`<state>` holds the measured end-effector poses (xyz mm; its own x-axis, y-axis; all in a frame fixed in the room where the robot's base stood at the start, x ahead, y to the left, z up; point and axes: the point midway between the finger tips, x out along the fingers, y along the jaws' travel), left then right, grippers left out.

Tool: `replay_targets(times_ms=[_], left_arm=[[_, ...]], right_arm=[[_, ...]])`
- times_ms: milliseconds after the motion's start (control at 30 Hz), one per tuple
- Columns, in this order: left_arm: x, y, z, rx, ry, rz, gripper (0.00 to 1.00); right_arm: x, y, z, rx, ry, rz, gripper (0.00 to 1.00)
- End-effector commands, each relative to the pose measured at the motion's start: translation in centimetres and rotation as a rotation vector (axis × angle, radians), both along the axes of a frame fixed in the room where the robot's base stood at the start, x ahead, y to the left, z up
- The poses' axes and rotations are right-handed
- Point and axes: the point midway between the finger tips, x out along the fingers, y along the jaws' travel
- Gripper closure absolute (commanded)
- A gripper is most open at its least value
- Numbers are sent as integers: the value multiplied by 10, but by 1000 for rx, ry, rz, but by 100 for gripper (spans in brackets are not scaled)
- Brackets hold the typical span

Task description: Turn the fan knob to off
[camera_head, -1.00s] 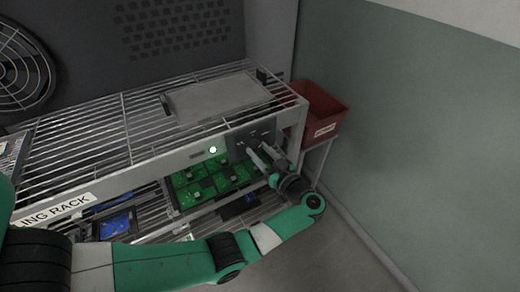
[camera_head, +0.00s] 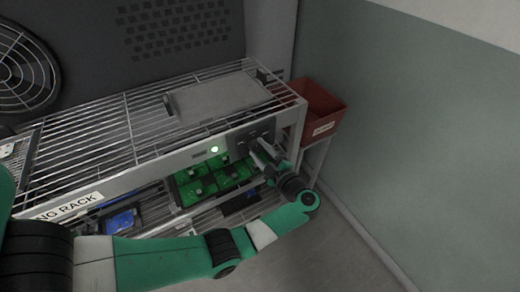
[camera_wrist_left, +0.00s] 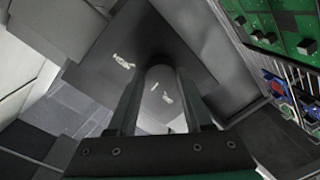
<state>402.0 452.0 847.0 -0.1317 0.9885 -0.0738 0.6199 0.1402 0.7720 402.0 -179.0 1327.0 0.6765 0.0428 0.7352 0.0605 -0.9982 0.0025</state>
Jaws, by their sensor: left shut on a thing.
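The fan knob (camera_wrist_left: 160,88) is a grey, round-topped piece between the fingers of my left gripper (camera_wrist_left: 160,108) in the left wrist view. The gripper is shut on it. White lettering shows on the dark control panel (camera_wrist_left: 150,50) beside the knob and near the fingers; I cannot read all of it. In the head view my left gripper (camera_head: 260,153) is at the panel (camera_head: 252,136) on the right end of the rack's front rail. The gripper mostly hides the knob there. A lit pale-green lamp (camera_head: 214,149) sits left of the panel. My right gripper is not in view.
The wire rack (camera_head: 120,125) holds green circuit boards (camera_head: 200,182) below its top shelf. A flat grey plate (camera_head: 215,97) lies on top. A red bin (camera_head: 322,108) stands right of the rack, near the wall. A round fan grille (camera_head: 22,70) is at upper left.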

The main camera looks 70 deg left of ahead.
Motion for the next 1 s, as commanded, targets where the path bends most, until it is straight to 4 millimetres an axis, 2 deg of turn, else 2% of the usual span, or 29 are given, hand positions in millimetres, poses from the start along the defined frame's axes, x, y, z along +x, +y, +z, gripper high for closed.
replay_targets(times_ms=[700, 1000], left_arm=[[-1, 0, -1, 66, -667, 0, 100], [-2, 0, -1, 86, -864, 0, 100]], right_arm=[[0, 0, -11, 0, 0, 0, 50], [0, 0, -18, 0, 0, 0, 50]])
